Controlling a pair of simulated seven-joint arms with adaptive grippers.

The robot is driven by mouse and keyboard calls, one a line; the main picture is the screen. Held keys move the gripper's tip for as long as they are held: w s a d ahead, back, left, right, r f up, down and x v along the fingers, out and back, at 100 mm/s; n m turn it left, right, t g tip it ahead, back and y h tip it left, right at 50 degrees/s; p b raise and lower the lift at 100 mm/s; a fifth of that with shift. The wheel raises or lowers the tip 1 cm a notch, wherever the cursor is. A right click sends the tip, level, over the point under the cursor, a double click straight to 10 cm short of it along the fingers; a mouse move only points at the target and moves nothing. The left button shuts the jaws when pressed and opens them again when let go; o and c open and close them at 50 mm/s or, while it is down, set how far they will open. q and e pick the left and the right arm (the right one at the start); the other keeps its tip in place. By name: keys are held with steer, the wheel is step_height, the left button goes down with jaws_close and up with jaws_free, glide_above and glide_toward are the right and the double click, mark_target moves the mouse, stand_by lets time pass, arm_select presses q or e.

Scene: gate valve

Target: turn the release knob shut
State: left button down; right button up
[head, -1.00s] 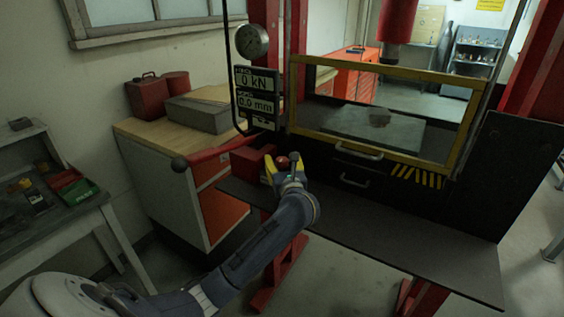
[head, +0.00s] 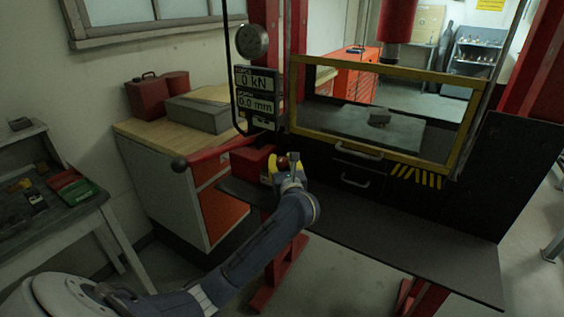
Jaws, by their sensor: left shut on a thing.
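The display (head: 256,79) reads 0 kN and 0.0 mm. My right gripper is not in view.
A red pump lever (head: 208,157) with a dark ball end sticks out left of the block. A yellow-framed guard (head: 388,158) stands to the right, with a grey block (head: 379,117) behind it. A dark shelf (head: 400,240) runs below.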

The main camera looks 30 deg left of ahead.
arm_select(q)
steer(key=shift+a+m, duration=0.1)
steer(key=shift+m, duration=0.2)
steer(key=shift+r+m+t+h, duration=0.1)
steer(key=shift+m+t+h, duration=0.2)
steer(key=shift+t+h, duration=0.35)
steer(key=shift+m+t+h, duration=0.75)
steer(key=shift+m+h, duration=0.25)
steer(key=shift+h, duration=0.35)
steer(key=c, duration=0.9)
jaws_free()
steer(key=v, duration=1.2)
